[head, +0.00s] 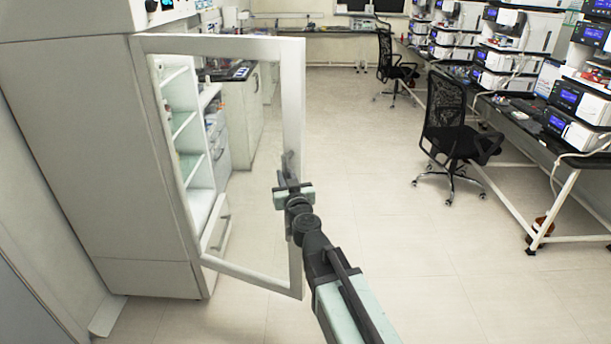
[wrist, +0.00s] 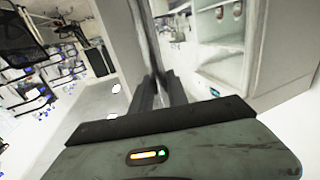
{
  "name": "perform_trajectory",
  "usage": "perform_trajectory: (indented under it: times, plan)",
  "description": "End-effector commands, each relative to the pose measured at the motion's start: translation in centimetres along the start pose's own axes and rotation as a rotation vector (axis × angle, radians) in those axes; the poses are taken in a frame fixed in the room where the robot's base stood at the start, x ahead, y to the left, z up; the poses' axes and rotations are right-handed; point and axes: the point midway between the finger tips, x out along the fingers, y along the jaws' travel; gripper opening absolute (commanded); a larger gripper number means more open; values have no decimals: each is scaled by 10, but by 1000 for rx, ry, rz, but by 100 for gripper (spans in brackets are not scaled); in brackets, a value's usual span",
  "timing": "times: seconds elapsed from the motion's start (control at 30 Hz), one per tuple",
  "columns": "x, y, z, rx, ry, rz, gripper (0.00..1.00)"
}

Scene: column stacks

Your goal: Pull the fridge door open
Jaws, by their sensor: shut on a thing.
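The white fridge (head: 85,150) stands at the left in the head view. Its white-framed glass door (head: 293,100) stands swung out from the body, with shelves (head: 183,125) showing through and behind the glass. My gripper (head: 290,178) is at the free right edge of the door, about halfway up, shut on the handle there; the jaws hide most of the handle. In the wrist view my gripper (wrist: 160,90) has its two dark fingers close together at the door frame (wrist: 122,35), with fridge shelves (wrist: 220,55) to the right.
A black office chair (head: 455,125) stands at the right, with another (head: 390,65) farther back. A long bench (head: 520,125) with lab instruments runs along the right. White drawers and a counter (head: 245,110) stand beyond the door. The floor (head: 370,190) between door and chairs is clear.

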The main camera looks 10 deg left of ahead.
Motion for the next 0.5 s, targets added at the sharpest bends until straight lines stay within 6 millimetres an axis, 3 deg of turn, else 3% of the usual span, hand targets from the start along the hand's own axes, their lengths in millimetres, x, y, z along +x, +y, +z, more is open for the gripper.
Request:
perform_trajectory:
  times: [0.17,0.5]
  plan:
    - [1,-8,0,1,0,9,0]
    - [2,-2,-1,1,0,13,0]
